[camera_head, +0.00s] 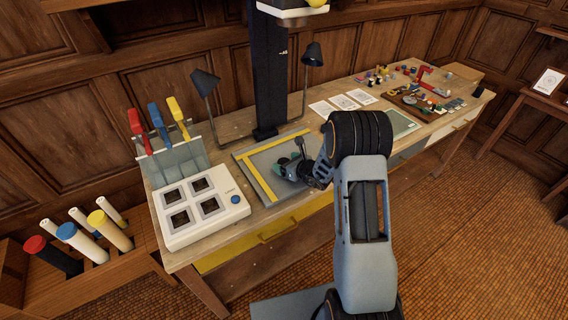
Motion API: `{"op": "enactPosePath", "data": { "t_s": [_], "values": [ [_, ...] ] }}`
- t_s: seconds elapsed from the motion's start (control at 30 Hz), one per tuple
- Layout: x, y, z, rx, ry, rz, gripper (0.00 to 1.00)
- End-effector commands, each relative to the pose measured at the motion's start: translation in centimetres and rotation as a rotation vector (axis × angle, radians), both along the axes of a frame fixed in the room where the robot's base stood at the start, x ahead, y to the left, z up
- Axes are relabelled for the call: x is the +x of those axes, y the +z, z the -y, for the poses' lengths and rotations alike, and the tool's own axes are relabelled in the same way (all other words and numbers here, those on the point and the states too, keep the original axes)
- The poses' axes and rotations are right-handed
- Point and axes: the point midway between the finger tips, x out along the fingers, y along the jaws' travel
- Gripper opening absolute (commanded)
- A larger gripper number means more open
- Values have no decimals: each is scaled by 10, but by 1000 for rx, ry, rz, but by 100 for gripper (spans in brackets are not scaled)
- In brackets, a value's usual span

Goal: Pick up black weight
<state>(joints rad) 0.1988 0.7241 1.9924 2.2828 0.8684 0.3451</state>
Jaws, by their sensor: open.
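I cannot clearly pick out the black weight. Several small dark items lie among the mixed objects on the right part of the long wooden bench (232,132), too small to identify; one small dark piece (449,76) stands near the far right end. My gripper (284,165) is open and low over the grey board with yellow edge strips (247,166), in the middle of the bench. My gripper and arm hide part of that board, and I cannot see anything between the fingers.
A white device (205,231) with four dark square windows sits left of the board. Red, blue and yellow-handled tools (159,128) stand in a rack behind it. A black column (269,75) and two dark lamps (312,55) rise behind the board. Paper sheets (342,102) lie to the right.

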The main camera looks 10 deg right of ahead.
Motion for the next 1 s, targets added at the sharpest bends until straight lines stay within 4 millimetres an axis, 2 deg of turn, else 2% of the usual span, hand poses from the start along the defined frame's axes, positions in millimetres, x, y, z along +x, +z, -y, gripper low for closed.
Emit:
{"op": "enactPosePath", "data": {
  "t_s": [0.2,0.47,1.0],
  "values": [
    [15,-7,-8,0,1,0,84],
    [16,-7,-8,0,0,0,83],
    [16,-7,-8,0,0,0,31]
  ]
}}
